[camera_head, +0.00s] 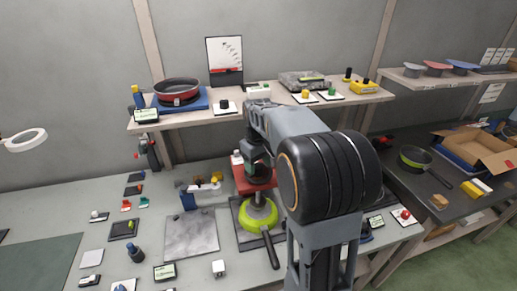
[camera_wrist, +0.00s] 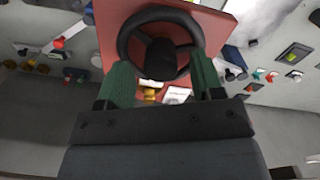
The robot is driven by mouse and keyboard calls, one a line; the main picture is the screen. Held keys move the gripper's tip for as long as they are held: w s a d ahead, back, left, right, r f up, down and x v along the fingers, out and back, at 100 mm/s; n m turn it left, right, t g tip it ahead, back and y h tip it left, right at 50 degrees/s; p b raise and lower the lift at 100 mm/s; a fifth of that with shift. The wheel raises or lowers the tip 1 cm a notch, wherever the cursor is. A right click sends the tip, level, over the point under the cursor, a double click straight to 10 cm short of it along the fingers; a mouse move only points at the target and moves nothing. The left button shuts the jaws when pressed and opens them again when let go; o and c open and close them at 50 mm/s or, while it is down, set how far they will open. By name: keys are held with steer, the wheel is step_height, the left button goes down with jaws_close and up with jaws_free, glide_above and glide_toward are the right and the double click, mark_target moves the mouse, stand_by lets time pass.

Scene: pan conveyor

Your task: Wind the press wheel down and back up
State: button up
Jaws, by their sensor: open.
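The press wheel (camera_wrist: 133,26) is a black three-spoked ring with a dark hub, in the wrist view at the top middle, above the red press (camera_wrist: 222,18). My gripper (camera_wrist: 162,72) is open, its two green fingers at the left and right of the wheel's near rim. I cannot tell whether they touch it. In the head view the red press (camera_head: 240,172) stands on the bench, with a green pan (camera_head: 262,217) below it.
A grey plate (camera_head: 190,235) and a blue-and-yellow clamp-like tool (camera_head: 203,192) lie left of the press. Several small items stand on the left bench. A shelf above holds a red pan (camera_head: 176,88). The dark table at right carries an open cardboard box (camera_head: 476,150).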

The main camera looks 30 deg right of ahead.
step_height(320, 180, up, 13)
stand_by(0.4)
stand_by(0.4)
steer(key=m+t, duration=0.1)
steer(key=m, duration=0.1)
glide_above(256, 176)
steer(key=w+d, duration=0.1)
steer(key=w, duration=0.1)
steer(key=f, duration=0.4)
steer(key=shift+s+d+f, duration=0.1)
steer(key=shift+d+f, duration=0.1)
steer(key=s+a+f+t, duration=0.1)
steer(key=s+a+f, duration=0.3)
steer(key=s, duration=0.4)
steer(key=s+a+f+t, duration=0.2)
steer(key=s+a+f, duration=0.2)
steer(key=s, duration=0.4)
steer(key=shift+a, duration=0.4)
steer(key=shift+s, duration=0.1)
